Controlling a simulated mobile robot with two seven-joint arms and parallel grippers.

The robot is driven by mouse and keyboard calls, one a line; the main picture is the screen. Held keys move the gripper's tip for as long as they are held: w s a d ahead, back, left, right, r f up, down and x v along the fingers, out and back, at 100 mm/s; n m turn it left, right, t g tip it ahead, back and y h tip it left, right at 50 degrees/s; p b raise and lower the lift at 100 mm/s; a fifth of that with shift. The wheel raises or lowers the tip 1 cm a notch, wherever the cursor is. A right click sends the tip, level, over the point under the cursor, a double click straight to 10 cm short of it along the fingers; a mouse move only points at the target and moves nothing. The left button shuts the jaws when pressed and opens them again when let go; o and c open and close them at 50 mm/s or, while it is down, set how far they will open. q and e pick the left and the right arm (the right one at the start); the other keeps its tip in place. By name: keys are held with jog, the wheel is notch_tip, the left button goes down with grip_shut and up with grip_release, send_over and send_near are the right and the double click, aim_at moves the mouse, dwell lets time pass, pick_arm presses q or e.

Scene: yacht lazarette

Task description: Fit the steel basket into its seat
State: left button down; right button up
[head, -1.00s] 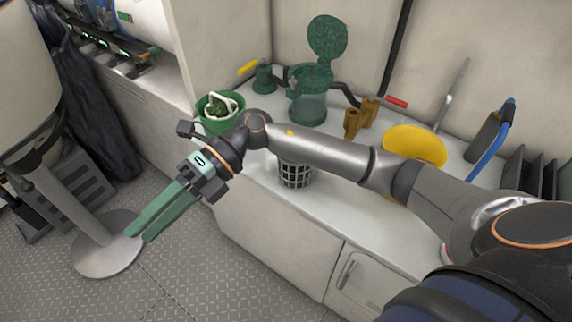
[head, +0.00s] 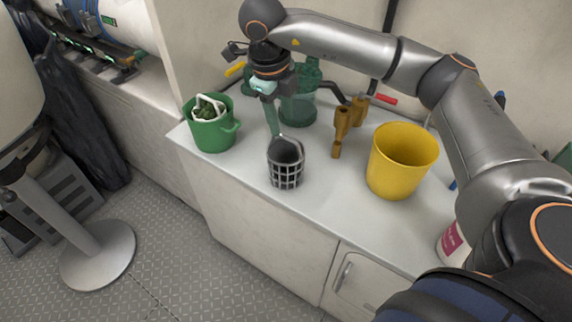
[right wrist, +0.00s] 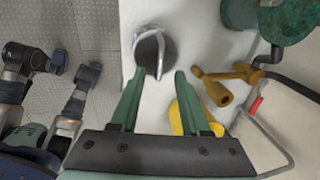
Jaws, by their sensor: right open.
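The steel basket (head: 286,175), a dark grey mesh cup with a bail handle, stands upright on the white counter. It also shows from above in the right wrist view (right wrist: 150,48), its pale handle arching over it. My right gripper (head: 274,132) is above the basket, pointing down. In the right wrist view its two green fingers (right wrist: 155,74) are apart and empty, with the basket just beyond the tips. The green strainer housing (head: 298,108), which looks like the seat, stands behind the basket, partly hidden by my arm; its inside cannot be seen.
A green bucket (head: 213,138) with stuff in it stands left of the basket. A yellow bucket (head: 400,165) stands to the right. Brass valve fittings (head: 345,122) and a red-handled lever (head: 386,99) are behind. The counter between basket and yellow bucket is clear.

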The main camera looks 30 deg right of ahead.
aim_at(286, 138)
jog(key=shift+w+d+f+b, duration=0.1)
jog(key=shift+d+f, duration=0.15)
jog(key=shift+f, duration=0.9)
jog(key=shift+d+f+b, duration=0.1)
jog(key=shift+d+f, duration=0.2)
jog(key=shift+f, duration=0.9)
jog(key=shift+w+d+f+b, duration=0.1)
jog(key=shift+d+f, duration=0.15)
jog(key=shift+f, duration=0.9)
jog(key=shift+s, duration=0.1)
jog(key=shift+c, duration=0.3)
grip_shut()
